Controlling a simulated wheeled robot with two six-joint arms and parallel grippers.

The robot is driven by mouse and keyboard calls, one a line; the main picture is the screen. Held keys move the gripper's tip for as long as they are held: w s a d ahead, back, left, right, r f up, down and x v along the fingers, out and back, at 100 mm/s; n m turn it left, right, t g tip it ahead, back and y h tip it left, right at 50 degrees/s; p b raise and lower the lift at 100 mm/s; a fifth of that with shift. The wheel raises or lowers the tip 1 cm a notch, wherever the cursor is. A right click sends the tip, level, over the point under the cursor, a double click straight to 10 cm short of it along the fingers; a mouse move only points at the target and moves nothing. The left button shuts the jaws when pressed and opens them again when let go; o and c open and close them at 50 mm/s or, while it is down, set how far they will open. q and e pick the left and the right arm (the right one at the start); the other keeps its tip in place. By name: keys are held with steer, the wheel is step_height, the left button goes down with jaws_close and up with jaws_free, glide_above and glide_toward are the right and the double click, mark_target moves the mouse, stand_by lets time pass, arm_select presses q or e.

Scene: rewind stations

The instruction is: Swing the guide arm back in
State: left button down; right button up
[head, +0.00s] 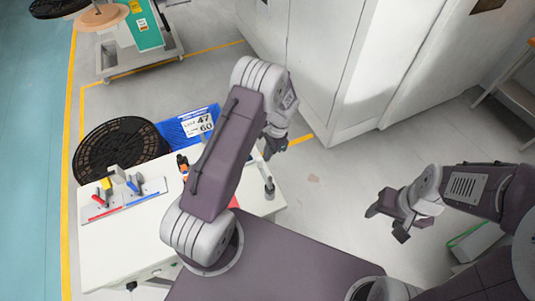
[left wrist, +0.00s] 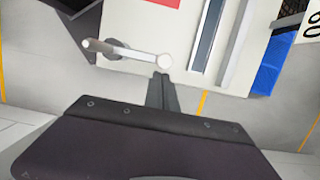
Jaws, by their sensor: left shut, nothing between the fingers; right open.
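The guide arm (left wrist: 130,50) is a pale rod in the left wrist view. It has a dark round base near its left part and a white round end at the right, over the edge of a white bench top (left wrist: 150,20). In the head view a grey upright post (head: 269,187) stands at the bench's right edge and seems to be the same part. My left gripper (left wrist: 162,78) is shut and empty, its fingertips just below the white round end; I cannot tell whether they touch it. In the head view my left gripper (head: 273,148) hangs beyond the bench. My right gripper (head: 386,222) is open and empty over the floor.
The white bench (head: 120,245) carries a board with red and blue handles (head: 125,198). A black perforated disc (head: 118,160) and a blue bin with a number card (head: 198,124) are behind it. White cabinets (head: 325,60) stand at the back.

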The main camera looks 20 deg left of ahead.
arm_select(q)
steer(key=s+a+n, duration=0.1)
steer(key=n, duration=0.1)
steer(key=s+a+n, duration=0.1)
steer(key=a+n, duration=0.1)
steer(key=shift+s+h, duration=0.2)
steer(key=shift+h, duration=0.2)
steer(key=s+a+n+h, duration=0.1)
steer(key=s+n+h, duration=0.1)
steer(key=s+n, duration=0.6)
steer(key=n, duration=0.3)
steer(key=shift+s+a+h+p, duration=0.3)
steer(key=shift+s+a+p, duration=0.05)
steer(key=shift+a, duration=0.05)
arm_select(e)
steer(key=shift+a+r, duration=0.4)
arm_select(q)
steer(key=shift+d, duration=0.1)
steer(key=shift+w+d, duration=0.4)
steer(key=shift+d, duration=0.25)
